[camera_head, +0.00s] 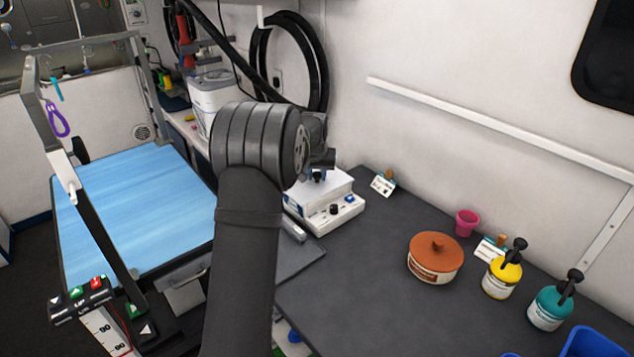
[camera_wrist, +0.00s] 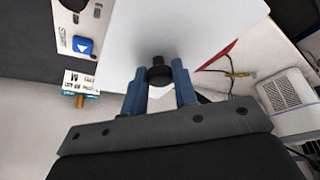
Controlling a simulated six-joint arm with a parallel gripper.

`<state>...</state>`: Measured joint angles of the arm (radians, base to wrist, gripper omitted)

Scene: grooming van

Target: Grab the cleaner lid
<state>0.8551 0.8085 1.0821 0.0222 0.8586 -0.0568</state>
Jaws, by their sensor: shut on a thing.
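The white cleaner (camera_head: 345,215) with a control panel stands at the back end of the dark counter. Its white lid (camera_head: 325,192) is on top of it or very close above; I cannot tell if there is a gap. In the wrist view the lid (camera_wrist: 205,25) fills the top middle, with a short black knob (camera_wrist: 160,74) on it. My gripper (camera_wrist: 160,80) has its blue fingers on either side of the knob, shut on it. In the head view my gripper (camera_head: 318,175) is small and partly hidden by my own arm.
On the counter (camera_head: 350,300) are an orange-lidded pot (camera_head: 433,262), a pink cup (camera_head: 466,222), yellow (camera_head: 502,276) and teal (camera_head: 550,306) pump bottles, and a small card (camera_head: 383,184) beside the cleaner. A blue grooming table (camera_head: 130,210) stands left. The counter's middle is clear.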

